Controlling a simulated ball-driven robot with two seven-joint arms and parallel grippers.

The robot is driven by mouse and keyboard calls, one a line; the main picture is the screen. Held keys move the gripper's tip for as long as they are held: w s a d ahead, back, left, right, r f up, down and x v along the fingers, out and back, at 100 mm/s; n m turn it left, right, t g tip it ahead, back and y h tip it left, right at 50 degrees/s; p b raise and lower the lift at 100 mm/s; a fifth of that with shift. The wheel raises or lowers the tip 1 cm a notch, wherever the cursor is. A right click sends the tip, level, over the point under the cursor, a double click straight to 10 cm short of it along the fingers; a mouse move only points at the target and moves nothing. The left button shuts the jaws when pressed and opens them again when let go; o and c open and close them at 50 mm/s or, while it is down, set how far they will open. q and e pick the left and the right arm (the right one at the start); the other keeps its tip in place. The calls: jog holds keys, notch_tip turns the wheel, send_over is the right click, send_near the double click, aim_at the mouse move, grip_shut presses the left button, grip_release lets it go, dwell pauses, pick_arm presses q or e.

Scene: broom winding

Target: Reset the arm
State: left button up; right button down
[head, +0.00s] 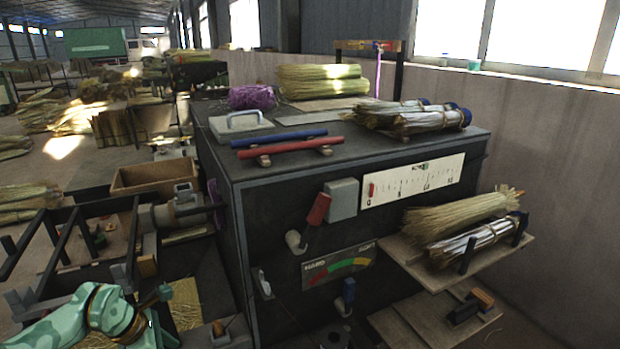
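My mint-green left arm (95,308) comes in at the lower left, low in front of a dark metal frame. Dark parts (158,296) show at its end, but I cannot make out two fingers or whether they are open. I see nothing clearly held there. My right arm and gripper are not in view. On the front of the dark machine cabinet (285,215), a lever with a red grip (319,209) tilts up to the right from a pale round pivot (296,242). No gripper touches it.
A dark frame with a motor-like spindle (185,208) stands left of the cabinet. Straw bundles (460,215) lie on a side shelf (480,262). Red (290,148) and blue (280,138) bars lie on top. A cardboard box (152,178) stands behind the frame.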

pick_arm(q)
jog(key=w+r+n+t+h, duration=0.2)
jog(key=w+n+t+h, duration=0.2)
jog(key=w+n+t, duration=0.75)
jog(key=s+a+f+n+g+y, duration=0.1)
jog(key=s+a+f+n+y, duration=0.1)
jog(key=f+n, duration=0.4)
jog(key=s+a+f+n+g+y, duration=0.1)
jog(key=a+f+n+y, duration=0.1)
jog(key=f+n, duration=0.5)
jog(key=s+a+f+n+g+y, duration=0.3)
jog(key=s+f+n+g+y, duration=0.15)
jog(key=s+f+n, duration=1.2)
jog(key=s+d+f+n+g, duration=0.1)
jog(key=s+d+f+g, duration=0.1)
jog(key=s, duration=1.1)
jog(key=s+d+f+n+g, duration=0.1)
jog(key=s+d+f, duration=0.4)
jog(key=s, duration=0.9)
jog(key=s+d+f+n+g, duration=0.1)
jog(key=s+d+f+g, duration=0.2)
jog(key=s, duration=1.1)
notch_tip(320, 180, down, 3)
jog(key=shift+d+r+g, duration=0.1)
jog(key=shift+d+g, duration=0.15)
jog(key=shift+g, duration=0.25)
